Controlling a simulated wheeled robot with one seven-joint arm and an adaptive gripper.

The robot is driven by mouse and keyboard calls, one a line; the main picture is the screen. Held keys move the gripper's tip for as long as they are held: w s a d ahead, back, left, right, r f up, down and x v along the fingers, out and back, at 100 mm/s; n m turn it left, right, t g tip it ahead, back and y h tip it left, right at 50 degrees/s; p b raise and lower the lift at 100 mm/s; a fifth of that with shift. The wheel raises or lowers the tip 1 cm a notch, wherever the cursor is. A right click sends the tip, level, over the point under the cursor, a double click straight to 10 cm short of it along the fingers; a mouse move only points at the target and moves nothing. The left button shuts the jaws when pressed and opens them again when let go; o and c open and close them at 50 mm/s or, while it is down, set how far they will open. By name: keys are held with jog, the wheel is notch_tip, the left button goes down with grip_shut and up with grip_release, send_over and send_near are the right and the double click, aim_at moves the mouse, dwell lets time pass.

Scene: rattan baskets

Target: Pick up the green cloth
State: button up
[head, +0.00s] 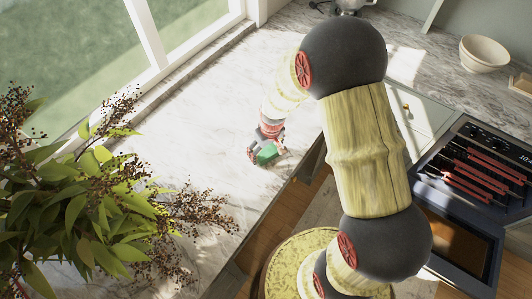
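The green cloth (267,154) is a small bright green shape at the marble counter, near its front edge, in the head view. My gripper (266,151) points down right at the cloth, with its dark and red fingers on either side of it. The gripper hides part of the cloth. The view is too small to show whether the fingers press on the cloth or whether it is lifted off the counter.
A leafy plant with dark berries (95,205) fills the lower left. The marble counter (200,120) is clear around the gripper. A white bowl (484,54) stands at the back right, above a stove (475,165) with red-barred grates. A window runs along the left.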

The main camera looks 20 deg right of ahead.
aim_at(265, 150)
jog(key=c, duration=0.9)
jog(key=shift+o, duration=0.2)
jog(key=shift+r, duration=0.1)
jog(key=shift+r, duration=0.2)
notch_tip(265, 150, up, 3)
jog(key=shift+s+r, duration=0.1)
jog(key=shift+s, duration=0.05)
jog(key=s+a+r, duration=0.1)
jog(key=s+r, duration=0.3)
jog(key=s, duration=0.2)
jog(key=s+a+r+p, duration=0.1)
jog(key=s+r, duration=0.4)
jog(key=s, duration=0.2)
jog(key=shift+s, duration=0.3)
jog(key=shift+r, duration=0.1)
